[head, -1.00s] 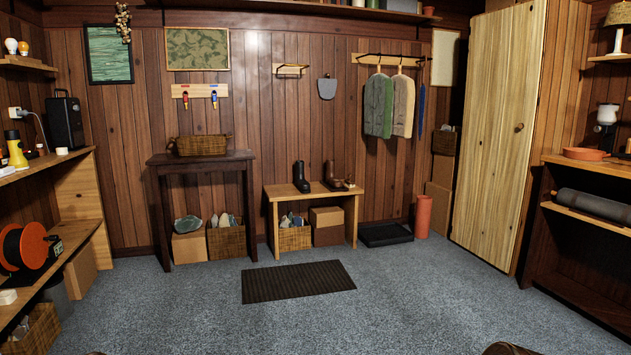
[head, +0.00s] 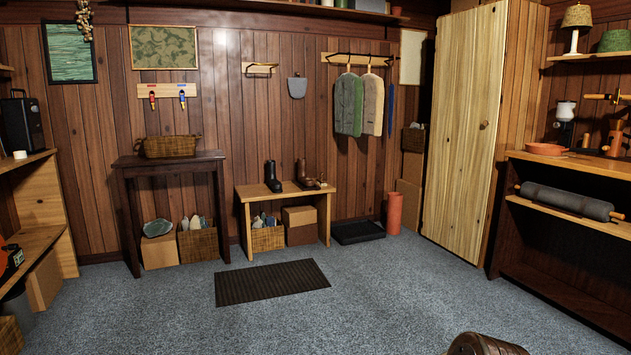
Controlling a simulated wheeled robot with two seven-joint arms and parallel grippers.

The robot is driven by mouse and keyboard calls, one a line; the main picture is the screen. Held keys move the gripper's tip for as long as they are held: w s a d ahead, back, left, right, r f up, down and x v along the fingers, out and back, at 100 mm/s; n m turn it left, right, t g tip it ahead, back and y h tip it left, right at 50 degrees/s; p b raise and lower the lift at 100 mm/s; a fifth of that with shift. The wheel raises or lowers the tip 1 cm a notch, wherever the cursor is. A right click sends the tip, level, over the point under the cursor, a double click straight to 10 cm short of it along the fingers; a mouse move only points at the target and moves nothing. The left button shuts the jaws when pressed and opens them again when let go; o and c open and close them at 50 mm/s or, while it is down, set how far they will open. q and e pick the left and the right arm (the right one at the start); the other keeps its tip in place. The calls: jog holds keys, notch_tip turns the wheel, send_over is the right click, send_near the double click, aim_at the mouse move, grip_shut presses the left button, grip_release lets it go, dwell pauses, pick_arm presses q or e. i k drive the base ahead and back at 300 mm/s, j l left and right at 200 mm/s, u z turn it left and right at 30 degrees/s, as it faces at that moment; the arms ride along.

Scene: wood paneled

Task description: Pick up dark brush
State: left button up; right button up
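I cannot make out a dark brush for certain. On the low wooden bench (head: 243,192) at the back wall stand a black boot (head: 272,177) and a brown boot (head: 302,172). Small items (head: 320,184), too small to identify, lie beside the brown boot at the bench's right end. Neither of my grippers is in the head view.
A dark ribbed mat (head: 271,283) lies on the grey carpet before the bench. A dark table (head: 128,163) with a wicker basket (head: 170,147) stands left of it. A black tray (head: 357,232) lies to the right. A brown wooden object (head: 484,345) shows at the bottom edge.

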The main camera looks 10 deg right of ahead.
aim_at(321, 181)
jog(key=i+l+z, duration=0.3)
jog(key=i, duration=1.05)
jog(key=i+z, duration=0.25)
jog(key=i, duration=1.15)
